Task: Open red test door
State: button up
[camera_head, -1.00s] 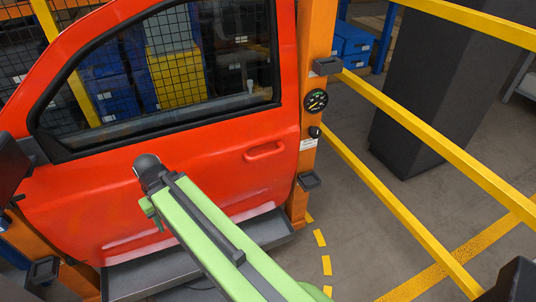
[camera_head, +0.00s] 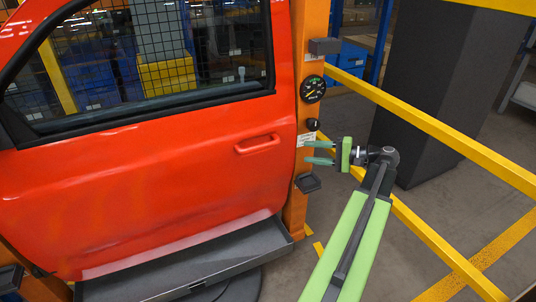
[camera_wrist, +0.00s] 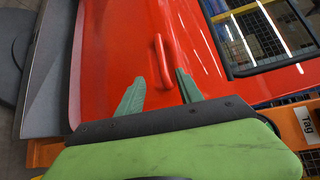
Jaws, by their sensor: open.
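The red door (camera_head: 150,190) stands upright and looks shut against the orange post (camera_head: 309,105) on its right. Its red pull handle (camera_head: 258,144) sits near the right edge, below the window. My gripper (camera_head: 306,152) is open and empty, to the right of the handle, its two green fingers pointing left toward the door's edge. In the wrist view the red handle (camera_wrist: 162,60) shows beyond and between the two fingertips (camera_wrist: 158,76). I see no clear contact with the handle or door.
A round gauge (camera_head: 312,89) and a dark knob (camera_head: 313,124) are on the post. Yellow rails (camera_head: 430,120) run on the right, before a dark pillar (camera_head: 430,80). A grey tray (camera_head: 190,265) lies under the door. Floor at lower right is open between rails.

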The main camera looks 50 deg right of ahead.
aim_at(264, 148)
jog(key=b+x, duration=0.2)
jog(key=x, duration=1.5)
jog(key=shift+w, duration=0.2)
grip_shut()
